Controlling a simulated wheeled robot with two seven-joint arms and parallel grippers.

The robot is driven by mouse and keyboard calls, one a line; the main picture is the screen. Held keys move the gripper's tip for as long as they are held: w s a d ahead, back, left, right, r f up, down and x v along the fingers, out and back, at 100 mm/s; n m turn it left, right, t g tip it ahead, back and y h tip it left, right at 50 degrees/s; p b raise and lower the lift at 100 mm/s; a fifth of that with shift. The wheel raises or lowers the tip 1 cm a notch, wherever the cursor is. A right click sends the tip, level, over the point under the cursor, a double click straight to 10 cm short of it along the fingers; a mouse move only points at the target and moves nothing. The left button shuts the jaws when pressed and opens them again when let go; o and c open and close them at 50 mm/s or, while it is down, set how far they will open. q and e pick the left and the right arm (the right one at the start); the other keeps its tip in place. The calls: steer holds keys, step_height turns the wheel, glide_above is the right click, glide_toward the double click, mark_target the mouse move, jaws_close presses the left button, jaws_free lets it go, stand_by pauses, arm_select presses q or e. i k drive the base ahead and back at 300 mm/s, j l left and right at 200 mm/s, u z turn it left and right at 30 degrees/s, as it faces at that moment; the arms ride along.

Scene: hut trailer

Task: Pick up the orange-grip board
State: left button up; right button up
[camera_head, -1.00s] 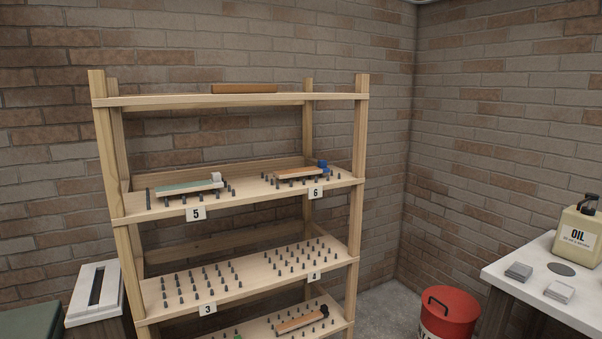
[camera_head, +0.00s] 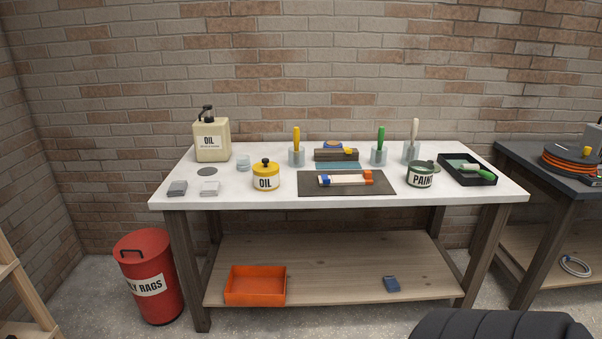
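A small pale board (camera_head: 345,181) lies on a dark mat (camera_head: 298,187) near the middle front of the white workbench. It has an orange grip (camera_head: 368,177) at its right end and blue parts at its left and lower right. Neither of my grippers is in view.
On the workbench (camera_head: 235,196) a yellow oil tin (camera_head: 265,178) stands left of the mat and a paint tin (camera_head: 420,175) right of it. Brushes in holders stand behind. A black tray (camera_head: 487,181) sits at the right end. A chair back (camera_head: 500,325) and red bin (camera_head: 150,275) stand near.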

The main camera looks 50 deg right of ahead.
mark_target(366, 178)
steer(key=z, duration=1.8)
steer(key=i, duration=0.5)
steer(key=i+l+u, duration=0.1)
steer(key=i, duration=0.4)
steer(key=i+l+u, duration=0.1)
steer(key=i, duration=0.35)
steer(key=i+l, duration=0.15)
steer(key=i, duration=0.35)
steer(key=i+l+u, duration=0.1)
steer(key=i, duration=0.4)
